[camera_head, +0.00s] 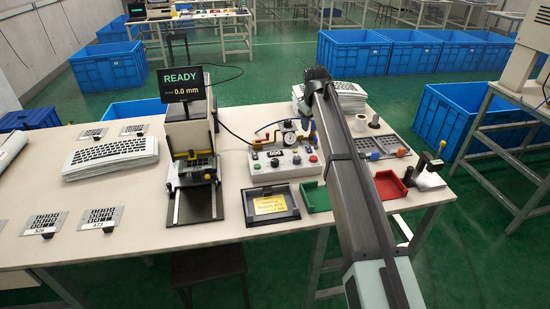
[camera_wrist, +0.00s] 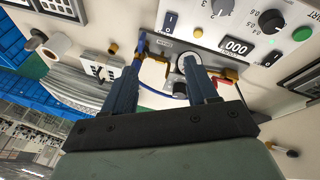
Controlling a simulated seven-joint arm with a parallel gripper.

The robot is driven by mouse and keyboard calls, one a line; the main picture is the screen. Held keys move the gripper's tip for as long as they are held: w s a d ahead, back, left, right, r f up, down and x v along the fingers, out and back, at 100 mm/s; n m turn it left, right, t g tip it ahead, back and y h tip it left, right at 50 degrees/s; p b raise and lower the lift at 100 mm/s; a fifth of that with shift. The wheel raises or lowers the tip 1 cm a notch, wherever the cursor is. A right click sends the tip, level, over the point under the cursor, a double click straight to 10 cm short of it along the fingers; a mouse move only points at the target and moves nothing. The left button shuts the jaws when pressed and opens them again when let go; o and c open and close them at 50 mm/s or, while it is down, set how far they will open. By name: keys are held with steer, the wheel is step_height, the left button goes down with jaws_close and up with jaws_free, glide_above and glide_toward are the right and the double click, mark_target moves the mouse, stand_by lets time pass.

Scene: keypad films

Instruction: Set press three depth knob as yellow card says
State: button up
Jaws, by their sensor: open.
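A press (camera_head: 190,130) stands at the middle left with a screen (camera_head: 187,85) reading READY and 0.0 mm. A grey control box (camera_head: 287,170) sits right of it, with a gauge, buttons and knobs. In the wrist view the box shows a black knob (camera_wrist: 272,21), a green button (camera_wrist: 302,34) and a display (camera_wrist: 236,46) reading 000. My gripper (camera_wrist: 163,63) is open and empty, above the gauge and valve fittings at the box's rear.
A green tray (camera_head: 315,196) and a red tray (camera_head: 390,184) lie along the front edge. A blue-handled valve (camera_wrist: 141,44) and a red lever (camera_wrist: 224,80) stand close to my fingers. Stacked plates (camera_head: 112,156) and loose keypad films (camera_head: 100,218) lie at the left.

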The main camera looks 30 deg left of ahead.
mark_target(275, 160)
steer(key=s+a+r+n+g+h, duration=0.1)
steer(key=s+a+n+g, duration=0.1)
steer(key=s+a, duration=0.3)
steer(key=s+a+r+n+g+h, duration=0.1)
steer(key=s+a+n+g, duration=0.15)
steer(key=s, duration=0.45)
steer(key=shift+t, duration=0.35)
steer(key=f, duration=1.4)
steer(key=shift+s+a, duration=0.1)
steer(key=shift+s, duration=0.15)
steer(key=shift+r, duration=0.1)
steer(key=c, duration=1.1)
